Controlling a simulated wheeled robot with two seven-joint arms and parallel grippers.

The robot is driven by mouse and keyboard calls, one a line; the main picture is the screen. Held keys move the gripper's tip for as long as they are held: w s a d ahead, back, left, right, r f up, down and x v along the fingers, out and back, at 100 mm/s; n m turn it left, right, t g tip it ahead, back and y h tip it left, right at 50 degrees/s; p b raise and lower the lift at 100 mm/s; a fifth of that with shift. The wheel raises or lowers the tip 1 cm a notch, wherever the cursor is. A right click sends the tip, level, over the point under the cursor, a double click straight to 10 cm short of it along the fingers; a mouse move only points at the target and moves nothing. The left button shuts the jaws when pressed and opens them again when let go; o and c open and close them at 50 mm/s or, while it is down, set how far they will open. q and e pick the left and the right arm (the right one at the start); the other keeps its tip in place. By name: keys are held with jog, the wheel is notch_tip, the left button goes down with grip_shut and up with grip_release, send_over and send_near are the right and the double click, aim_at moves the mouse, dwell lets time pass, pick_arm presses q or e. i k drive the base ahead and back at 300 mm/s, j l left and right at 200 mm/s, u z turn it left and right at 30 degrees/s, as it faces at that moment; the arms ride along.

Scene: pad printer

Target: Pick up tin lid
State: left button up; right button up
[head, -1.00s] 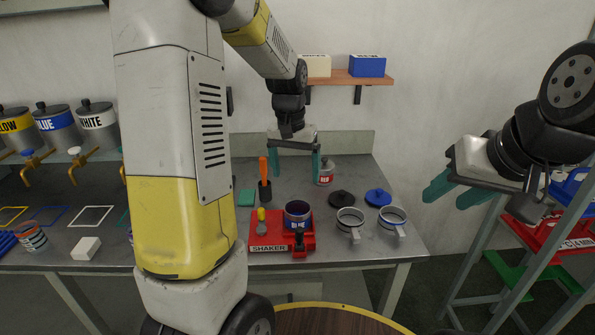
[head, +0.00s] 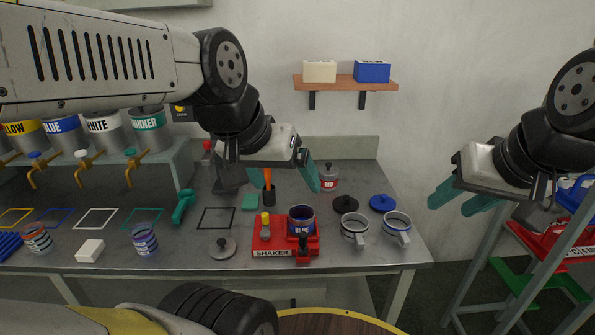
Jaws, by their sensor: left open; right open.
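Several lids with knobs lie on the grey bench: a grey tin lid (head: 222,248) at the front left of the red shaker, a black lid (head: 345,202) and a blue lid (head: 383,203) behind the mugs. I cannot tell which is meant. An open tin (head: 301,222) labelled blue sits in the shaker (head: 272,245). My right gripper (head: 455,199) is open and empty in the air right of the bench.
Two mugs (head: 354,228) stand right of the shaker. An orange-handled tool (head: 268,184) stands upright behind it. A red-labelled can (head: 328,177) stands at the back. Paint dispensers (head: 149,130) line the left. A teal tool (head: 183,206) lies near them.

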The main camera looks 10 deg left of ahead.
aim_at(221, 248)
jog(key=u, duration=1.35)
